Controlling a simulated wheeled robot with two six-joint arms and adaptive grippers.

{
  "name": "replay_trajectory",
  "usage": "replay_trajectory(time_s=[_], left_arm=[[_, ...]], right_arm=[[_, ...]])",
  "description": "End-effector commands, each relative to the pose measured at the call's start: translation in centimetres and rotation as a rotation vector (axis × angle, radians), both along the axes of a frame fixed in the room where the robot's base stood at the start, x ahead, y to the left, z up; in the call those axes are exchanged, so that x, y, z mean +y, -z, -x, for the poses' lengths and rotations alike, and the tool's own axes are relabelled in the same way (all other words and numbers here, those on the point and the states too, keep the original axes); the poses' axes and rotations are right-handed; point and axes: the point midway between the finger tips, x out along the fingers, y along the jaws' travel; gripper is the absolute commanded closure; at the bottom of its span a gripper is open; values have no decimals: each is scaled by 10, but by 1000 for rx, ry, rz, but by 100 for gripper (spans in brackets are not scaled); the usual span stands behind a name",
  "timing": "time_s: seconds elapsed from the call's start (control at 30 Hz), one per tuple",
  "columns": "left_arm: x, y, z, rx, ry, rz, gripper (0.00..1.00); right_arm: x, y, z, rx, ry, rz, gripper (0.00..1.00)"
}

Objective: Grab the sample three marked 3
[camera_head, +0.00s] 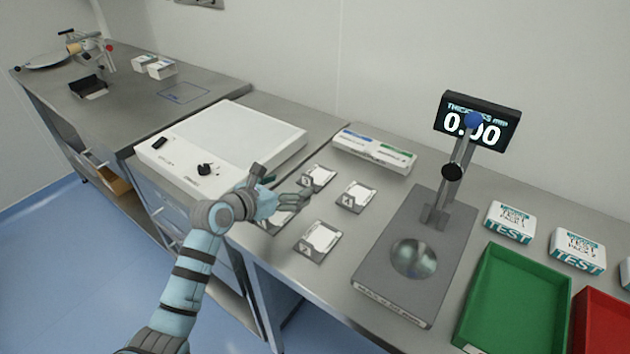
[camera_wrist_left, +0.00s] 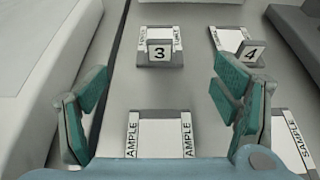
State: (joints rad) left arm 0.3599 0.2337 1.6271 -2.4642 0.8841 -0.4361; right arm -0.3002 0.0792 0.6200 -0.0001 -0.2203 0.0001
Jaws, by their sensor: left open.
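Sample three is a white sheet on a small grey plate with an upright tag reading 3 (camera_wrist_left: 160,51). In the head view sample three (camera_head: 319,177) lies on the steel bench just beyond my left gripper. My left gripper (camera_head: 280,188) is open and empty above the samples. In the left wrist view its two teal fingers (camera_wrist_left: 163,92) stand wide apart, with sample three ahead between them, not touched. The sample marked 4 (camera_wrist_left: 250,52) lies to its right. Two nearer samples also show; one (camera_head: 319,240) is clear, the other is partly hidden by my gripper.
A white box machine (camera_head: 225,145) stands left of the samples. A white tray with blue and green labels (camera_head: 374,150) lies behind them. A thickness gauge (camera_head: 410,255) with a display reading 0.00 stands to the right. Green (camera_head: 520,295) and red (camera_head: 605,325) bins sit farther right.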

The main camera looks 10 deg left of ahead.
Motion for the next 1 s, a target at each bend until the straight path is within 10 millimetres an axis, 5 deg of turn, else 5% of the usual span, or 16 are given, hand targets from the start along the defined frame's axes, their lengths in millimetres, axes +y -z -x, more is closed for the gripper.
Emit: replay_trajectory(time_s=[0.43,0.7,1.0], left_arm=[[-23,28,-57,-2,0,3,18],[-26,29,-64,-2,0,2,18],[-25,29,-64,-2,0,2,66]], right_arm=[[0,19,0,0,0,0,100],[0,20,0,0,0,0,100],[0,19,0,0,0,0,100]])
